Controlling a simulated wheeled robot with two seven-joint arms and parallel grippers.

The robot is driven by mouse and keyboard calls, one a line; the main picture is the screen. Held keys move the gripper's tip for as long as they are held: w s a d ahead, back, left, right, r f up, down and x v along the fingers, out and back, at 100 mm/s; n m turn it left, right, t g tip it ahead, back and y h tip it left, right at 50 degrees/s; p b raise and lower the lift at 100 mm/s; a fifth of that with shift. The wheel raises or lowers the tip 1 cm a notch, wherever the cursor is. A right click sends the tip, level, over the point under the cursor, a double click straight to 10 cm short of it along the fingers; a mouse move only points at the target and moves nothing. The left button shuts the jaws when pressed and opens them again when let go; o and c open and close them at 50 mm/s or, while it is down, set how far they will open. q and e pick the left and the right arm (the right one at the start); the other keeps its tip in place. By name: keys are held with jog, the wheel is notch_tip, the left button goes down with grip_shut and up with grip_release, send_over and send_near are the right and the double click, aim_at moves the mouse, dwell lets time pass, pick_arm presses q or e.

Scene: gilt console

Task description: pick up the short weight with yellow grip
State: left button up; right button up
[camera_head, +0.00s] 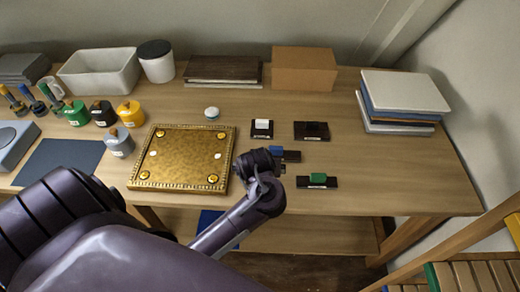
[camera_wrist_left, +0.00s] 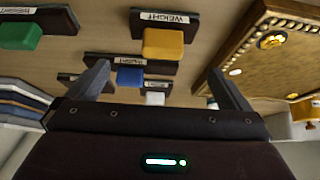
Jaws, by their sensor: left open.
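The weight with the yellow grip (camera_wrist_left: 163,43) is a short dark block with a white "WEIGHT" label, near the top middle of the left wrist view. In the head view my left arm hides it. My left gripper (camera_wrist_left: 158,70) is open and empty above the weights. Its fingers frame the blue-grip weight (camera_wrist_left: 130,76) in the picture, with the yellow grip beyond the fingertips, between their lines. The blue grip also shows beside my left gripper (camera_head: 264,168) in the head view (camera_head: 284,153). My right gripper is not in view.
Weights with green (camera_head: 318,177), black (camera_head: 313,129) and white (camera_head: 262,123) grips lie nearby. The gilt board (camera_head: 185,158) is left of my gripper. Boxes, books (camera_head: 403,97) and canisters line the back and sides. The table's right front is bare.

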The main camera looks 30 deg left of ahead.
pick_arm(q)
jog(key=f, duration=0.1)
jog(key=f+b, duration=0.1)
jog(key=f, duration=0.1)
jog(key=w+f+b, duration=0.1)
jog(key=f, duration=0.1)
jog(key=shift+a, duration=0.4)
jog(key=shift+w+a+f+b, duration=0.2)
jog(key=shift+w+f+b, duration=0.1)
jog(key=shift+w+f, duration=0.1)
jog(key=shift+c, duration=0.4)
jog(key=c, duration=1)
jog(key=shift+c, duration=0.3)
jog(key=shift+r, duration=0.15)
